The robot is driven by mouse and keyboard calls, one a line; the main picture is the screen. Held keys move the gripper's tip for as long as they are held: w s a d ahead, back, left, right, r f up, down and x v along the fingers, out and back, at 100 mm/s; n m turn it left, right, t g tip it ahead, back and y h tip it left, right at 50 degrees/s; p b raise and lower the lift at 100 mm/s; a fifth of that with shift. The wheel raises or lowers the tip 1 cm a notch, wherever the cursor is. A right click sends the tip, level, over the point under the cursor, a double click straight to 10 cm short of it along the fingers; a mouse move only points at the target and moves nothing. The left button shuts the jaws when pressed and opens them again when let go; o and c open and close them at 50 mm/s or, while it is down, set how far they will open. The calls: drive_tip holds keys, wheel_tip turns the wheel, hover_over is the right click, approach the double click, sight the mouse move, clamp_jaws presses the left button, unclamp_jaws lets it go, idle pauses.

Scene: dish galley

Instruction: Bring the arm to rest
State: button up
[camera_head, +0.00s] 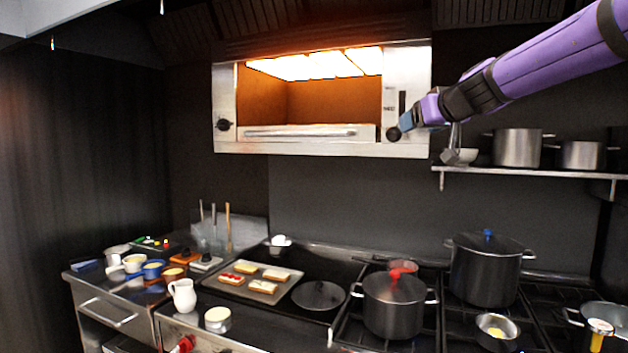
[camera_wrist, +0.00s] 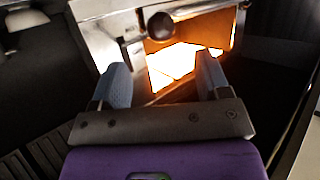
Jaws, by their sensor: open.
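My purple arm reaches in from the upper right in the head view. My gripper (camera_head: 399,125) is at the right front of the lit grill oven (camera_head: 400,62), near its lower right knob (camera_head: 393,134). In the wrist view my gripper (camera_wrist: 160,82) shows two blue-grey fingers spread wide apart. Nothing is between them, and the glowing oven opening lies behind them. I cannot tell from the head view whether the fingers touch the oven front.
A wall shelf (camera_head: 530,172) with steel pots (camera_head: 517,147) is below my arm at right. Large pots (camera_head: 392,305) stand on the stove. A tray of toasts (camera_head: 287,291) lies at the middle left. A white jug (camera_head: 183,296) stands on the counter. The air left of the oven is clear.

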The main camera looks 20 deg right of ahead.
drive_tip(key=s+a+f+n+g+y, duration=0.1)
drive_tip(key=s+a+f+g+y, duration=0.1)
drive_tip(key=s+a+f, duration=0.4)
drive_tip(key=s+a+f+n+g+y, duration=0.1)
drive_tip(key=s+a+f+g, duration=0.2)
drive_tip(key=a, duration=0.4)
drive_tip(key=s+a+f+g+h, duration=0.1)
drive_tip(key=s+a+f+g, duration=0.1)
drive_tip(key=s+f, duration=0.4)
drive_tip(key=s+a+f+m+g+h, duration=0.1)
drive_tip(key=s+a+f+g, duration=0.1)
drive_tip(key=s+a+f, duration=0.2)
drive_tip(key=s+f, duration=0.3)
drive_tip(key=s, duration=0.3)
drive_tip(key=shift+f, duration=0.3)
drive_tip(key=shift+a, duration=0.1)
